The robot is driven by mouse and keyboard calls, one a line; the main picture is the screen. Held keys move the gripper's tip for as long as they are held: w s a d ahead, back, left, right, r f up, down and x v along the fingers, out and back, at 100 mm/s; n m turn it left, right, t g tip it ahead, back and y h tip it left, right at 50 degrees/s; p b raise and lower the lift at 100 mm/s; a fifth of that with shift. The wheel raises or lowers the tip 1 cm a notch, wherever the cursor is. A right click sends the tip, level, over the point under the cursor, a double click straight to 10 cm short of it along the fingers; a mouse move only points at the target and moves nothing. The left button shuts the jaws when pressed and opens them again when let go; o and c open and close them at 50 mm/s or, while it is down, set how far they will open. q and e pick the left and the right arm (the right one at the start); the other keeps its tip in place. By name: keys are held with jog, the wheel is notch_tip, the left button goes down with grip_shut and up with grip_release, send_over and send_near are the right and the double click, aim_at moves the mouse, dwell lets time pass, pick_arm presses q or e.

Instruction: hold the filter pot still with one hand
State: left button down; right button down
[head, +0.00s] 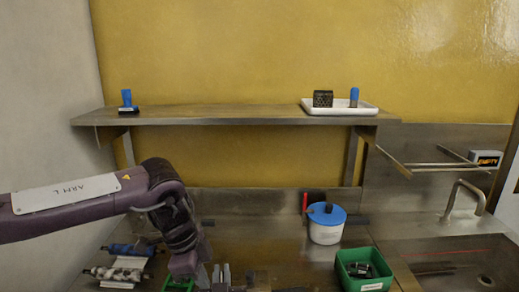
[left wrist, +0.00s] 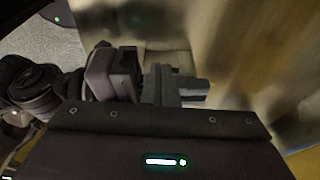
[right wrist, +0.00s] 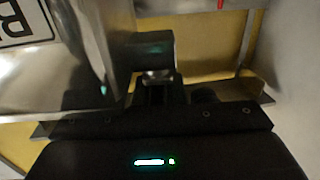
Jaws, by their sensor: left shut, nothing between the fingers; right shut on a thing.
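A white pot with a blue lid (head: 326,228) and a dark knob stands upright on the steel counter right of centre; I cannot tell whether it is the filter pot. My left gripper (head: 221,278) points down low in the head view, left of and apart from this pot. In the left wrist view (left wrist: 172,84) its grey fingers are shut with nothing between them. My right gripper (right wrist: 158,88) is shut on a small metal piece (right wrist: 157,75) below a dark grey block. What that piece belongs to is unclear. I cannot make out the right gripper in the head view.
A green bin (head: 350,280) with dark items stands in front of the pot. Rolls (head: 118,274) lie at the lower left. A shelf (head: 220,115) carries a white tray (head: 340,108) and a blue-handled stamp (head: 127,102). A sink with a tap (head: 462,190) is at right.

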pick_arm(q)
jog(key=shift+w, duration=0.25)
dwell(0.5)
jog(key=shift+w, duration=0.95)
jog(key=shift+w, duration=0.25)
dwell(0.3)
jog(key=d+v, duration=0.1)
jog(key=v, duration=0.4)
jog(key=shift+w+a+r, duration=0.15)
jog(key=shift+a+r, duration=0.1)
jog(key=shift+r, duration=0.3)
